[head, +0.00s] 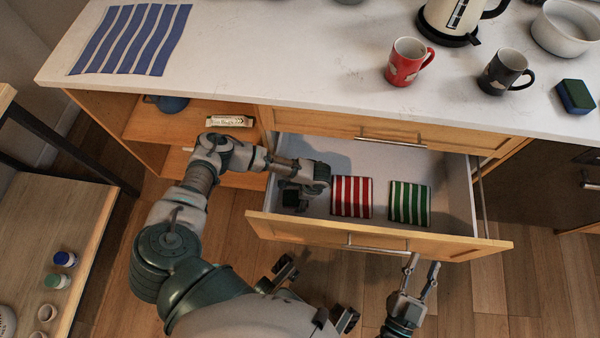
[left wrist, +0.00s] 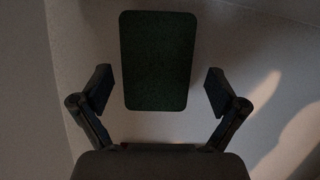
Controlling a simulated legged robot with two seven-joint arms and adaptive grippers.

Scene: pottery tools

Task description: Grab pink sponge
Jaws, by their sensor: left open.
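No pink face of a sponge shows in either view. In the left wrist view, a block with a dark green top (left wrist: 158,60), sponge-like in shape, lies on the pale drawer floor. My left gripper (head: 292,200) reaches down into the left part of the open drawer (head: 330,230). In the left wrist view its fingers (left wrist: 158,88) are spread on either side of the block's near part, with gaps on both sides. The gripper and wrist mostly hide this spot in the head view. My right gripper (head: 422,268) is in front of the drawer, fingers apart and empty.
A red-striped cloth (head: 352,196) and a green-striped cloth (head: 410,202) lie right of my left gripper in the drawer. On the counter are a red mug (head: 405,66), a dark mug (head: 502,74), a blue-and-green sponge (head: 575,96), a kettle (head: 450,18) and a bowl (head: 567,28).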

